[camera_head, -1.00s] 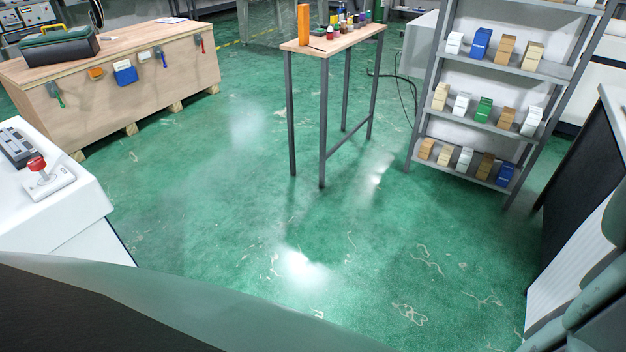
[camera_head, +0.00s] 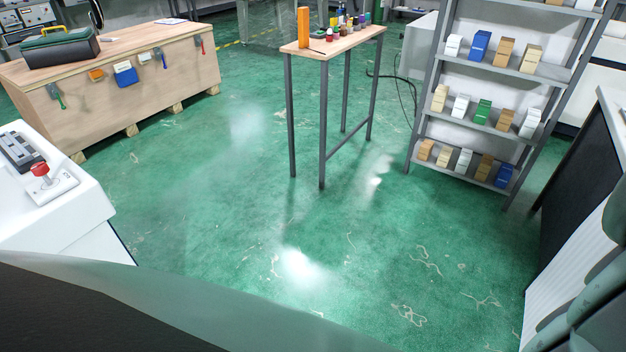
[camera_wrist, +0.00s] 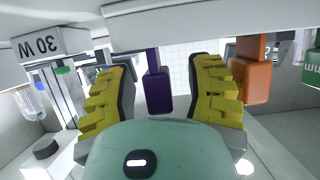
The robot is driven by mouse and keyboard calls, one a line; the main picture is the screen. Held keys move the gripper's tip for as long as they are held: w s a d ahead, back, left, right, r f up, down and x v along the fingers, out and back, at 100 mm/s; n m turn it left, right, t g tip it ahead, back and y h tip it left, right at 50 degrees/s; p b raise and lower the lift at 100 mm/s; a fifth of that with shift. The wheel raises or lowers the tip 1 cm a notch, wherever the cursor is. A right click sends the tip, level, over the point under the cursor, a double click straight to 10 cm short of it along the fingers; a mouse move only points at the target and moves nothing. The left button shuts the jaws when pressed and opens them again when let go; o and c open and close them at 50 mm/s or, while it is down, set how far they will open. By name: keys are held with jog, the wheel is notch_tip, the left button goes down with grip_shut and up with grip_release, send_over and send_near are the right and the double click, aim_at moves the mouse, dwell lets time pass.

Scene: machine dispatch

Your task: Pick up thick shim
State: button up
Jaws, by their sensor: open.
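My gripper (camera_wrist: 161,78) shows in the wrist view with its two yellow ridged fingers spread wide apart. A dark purple block (camera_wrist: 158,92) is seen between the fingers, with a gap on both sides. An orange block (camera_wrist: 252,80) is to the right, outside the right finger. No label marks either block as the thick shim, so I cannot tell which thing it is. My gripper does not show in the head view.
The head view shows a small table (camera_head: 340,42), a box shelf (camera_head: 480,128), a wooden crate (camera_head: 140,85) and open green floor (camera_head: 230,210).

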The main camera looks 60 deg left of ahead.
jog(key=shift+c, duration=0.2)
grip_shut()
jog(key=shift+r, duration=0.1)
